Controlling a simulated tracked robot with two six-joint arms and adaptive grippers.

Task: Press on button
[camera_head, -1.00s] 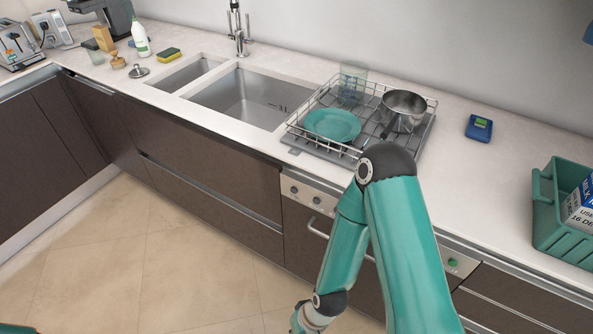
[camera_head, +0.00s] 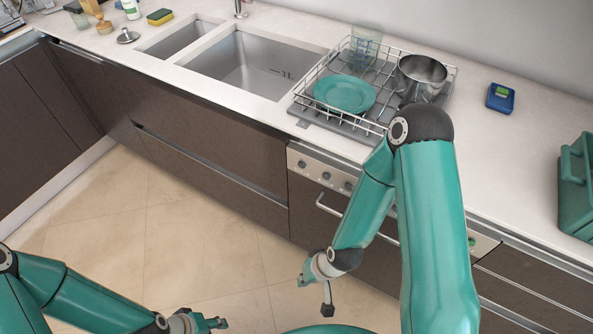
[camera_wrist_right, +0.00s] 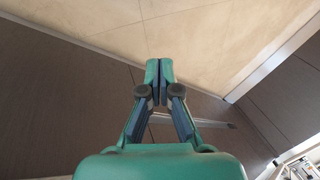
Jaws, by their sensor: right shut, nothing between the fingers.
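The oven's front panel (camera_head: 308,166) runs below the counter edge, with several round knobs (camera_head: 326,176) at its left end. A green button (camera_head: 472,239) shows at its right end, partly hidden behind my right arm. My right gripper (camera_head: 304,279) is low in front of the oven, left of the button and apart from it. In the right wrist view its fingers (camera_wrist_right: 159,70) are together and empty. My left gripper (camera_head: 217,322) is low at the bottom edge, over the floor; its finger gap is unclear.
The oven handle (camera_head: 328,206) sticks out below the panel. A dish rack (camera_head: 300,105) with a teal plate (camera_head: 345,94) and a steel pot (camera_head: 420,75) stands on the counter. A teal crate (camera_head: 575,190) is at the right. The floor (camera_head: 190,240) is clear.

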